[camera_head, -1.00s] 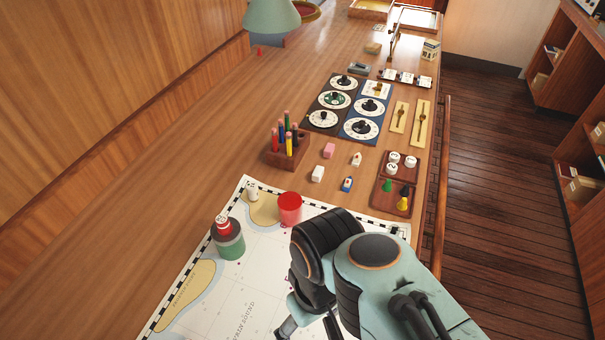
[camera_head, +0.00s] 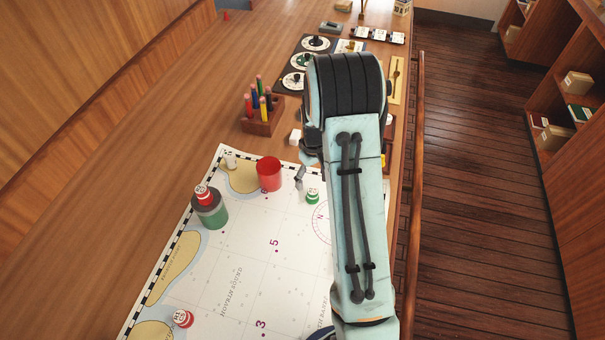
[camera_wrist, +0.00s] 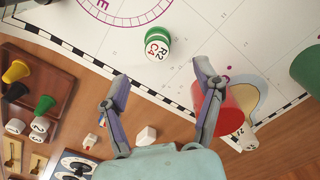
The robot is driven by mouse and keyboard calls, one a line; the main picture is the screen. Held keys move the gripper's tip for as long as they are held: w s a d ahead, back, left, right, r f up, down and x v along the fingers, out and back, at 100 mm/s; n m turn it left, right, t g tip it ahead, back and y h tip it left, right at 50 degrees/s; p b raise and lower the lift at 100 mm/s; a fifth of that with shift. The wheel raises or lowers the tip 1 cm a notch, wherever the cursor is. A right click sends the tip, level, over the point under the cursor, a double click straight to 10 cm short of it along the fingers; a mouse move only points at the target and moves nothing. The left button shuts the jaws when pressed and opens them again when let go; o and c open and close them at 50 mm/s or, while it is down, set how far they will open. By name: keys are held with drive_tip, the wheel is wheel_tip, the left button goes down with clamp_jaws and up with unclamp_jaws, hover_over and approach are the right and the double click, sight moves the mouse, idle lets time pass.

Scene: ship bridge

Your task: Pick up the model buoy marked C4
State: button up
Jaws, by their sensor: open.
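A small green and white buoy (camera_wrist: 157,43) shows in the wrist view, its white top marked R2 in black and C4 in red. It stands on the white chart (camera_wrist: 215,30), a little beyond my fingertips and apart from them. In the head view it is the green and white buoy (camera_head: 313,196) beside my arm, its marking too small to read. My gripper (camera_wrist: 161,72) is open and empty, its two fingers spread on the near side of the buoy. In the head view only a fingertip shows beside my arm, which hides the rest.
A red cup (camera_head: 268,174) stands on the chart, close to one finger in the wrist view. A pen block (camera_head: 262,117) stands behind.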

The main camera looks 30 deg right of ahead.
sight(313, 191)
wheel_tip(313, 191, down, 7)
drive_tip(key=shift+s+d+r, duration=0.15)
drive_tip(key=c, duration=1)
